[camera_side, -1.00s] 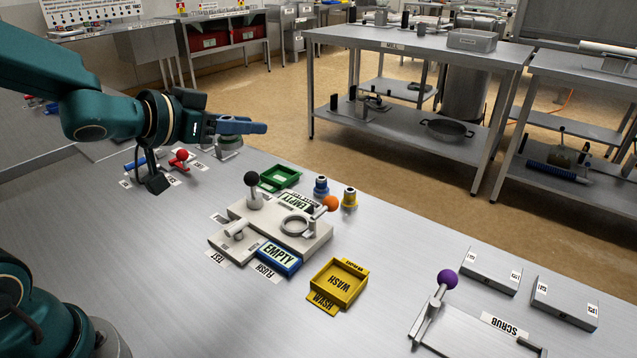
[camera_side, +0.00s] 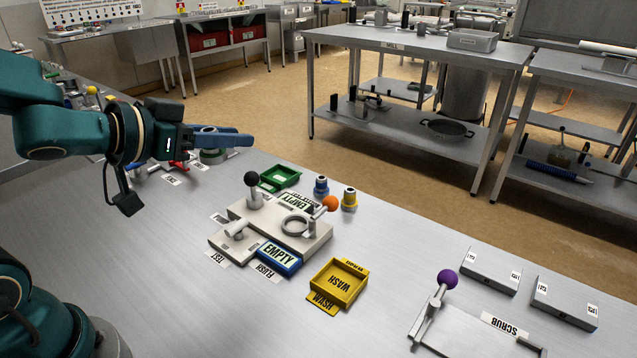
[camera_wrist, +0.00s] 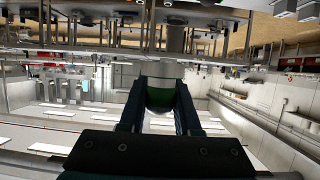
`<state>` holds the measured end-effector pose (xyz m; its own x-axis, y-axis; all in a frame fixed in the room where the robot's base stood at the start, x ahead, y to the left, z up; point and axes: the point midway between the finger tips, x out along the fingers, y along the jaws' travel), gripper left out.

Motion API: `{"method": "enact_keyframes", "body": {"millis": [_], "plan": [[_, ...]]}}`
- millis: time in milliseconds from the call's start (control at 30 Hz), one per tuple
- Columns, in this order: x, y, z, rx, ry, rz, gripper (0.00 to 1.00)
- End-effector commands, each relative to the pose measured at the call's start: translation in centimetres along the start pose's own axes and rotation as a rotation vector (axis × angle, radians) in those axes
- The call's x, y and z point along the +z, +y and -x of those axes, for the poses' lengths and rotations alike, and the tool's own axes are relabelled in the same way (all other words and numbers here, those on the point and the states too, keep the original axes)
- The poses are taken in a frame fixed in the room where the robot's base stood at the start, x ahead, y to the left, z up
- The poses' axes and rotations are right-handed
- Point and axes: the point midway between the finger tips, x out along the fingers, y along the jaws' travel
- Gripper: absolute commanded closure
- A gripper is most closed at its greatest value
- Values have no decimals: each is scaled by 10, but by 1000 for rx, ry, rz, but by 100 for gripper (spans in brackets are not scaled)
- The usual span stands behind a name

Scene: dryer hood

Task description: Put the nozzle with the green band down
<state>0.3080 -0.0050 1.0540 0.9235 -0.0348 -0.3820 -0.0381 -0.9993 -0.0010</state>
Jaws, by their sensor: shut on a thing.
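My gripper (camera_side: 246,140) is at the upper left of the work in the side view, its blue fingers pointing right, level above the metal table. The wrist view shows the fingers (camera_wrist: 160,88) closed on both sides of the nozzle with the green band (camera_wrist: 160,98). Its dark green part sits between the fingers and its paler part extends upward in that picture. In the side view I cannot clearly separate the nozzle from the grey round thing (camera_side: 212,156) beneath the fingers. The green tray (camera_side: 280,178) stands on the table, right of and below the gripper in the picture.
A pale fixture (camera_side: 275,228) with black-ball and orange-ball levers stands mid-table. Blue (camera_side: 321,186) and yellow (camera_side: 349,198) nozzles stand behind it. A red-handled thing (camera_side: 179,165) is near the gripper.

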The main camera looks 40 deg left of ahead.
Motion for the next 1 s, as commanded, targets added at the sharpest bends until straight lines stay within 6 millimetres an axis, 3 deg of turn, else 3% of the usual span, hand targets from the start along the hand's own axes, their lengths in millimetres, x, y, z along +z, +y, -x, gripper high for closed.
{"method": "enact_keyframes", "body": {"millis": [100, 367, 567, 700, 1000], "plan": [[-11, 2, -8, 21, 2, -9, 100], [-13, -16, -36, 0, -5, 6, 100], [1, -40, -62, -51, -9, 30, 100], [20, -58, -77, -98, -10, 49, 100], [46, -70, -87, -137, -3, 58, 100]]}}
